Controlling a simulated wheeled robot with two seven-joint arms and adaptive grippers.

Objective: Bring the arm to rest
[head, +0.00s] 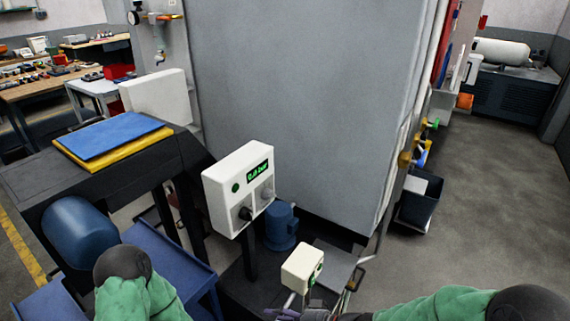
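My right arm (430,305) comes in from the lower right, green with dark joints. Its gripper (285,314) shows only in part at the bottom edge, just below a small cream box (302,268). I cannot tell whether its fingers are open or shut, or whether they touch anything. My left arm (140,295) shows at the lower left as a green link with a dark joint. The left gripper is out of the picture.
A white control box (238,187) with a green display stands on a post before a large grey cabinet (305,90). A dark bench (100,165) carries blue and yellow sheets (112,135). A blue motor-like cylinder (281,228) stands low in the middle. Open floor (475,200) lies right.

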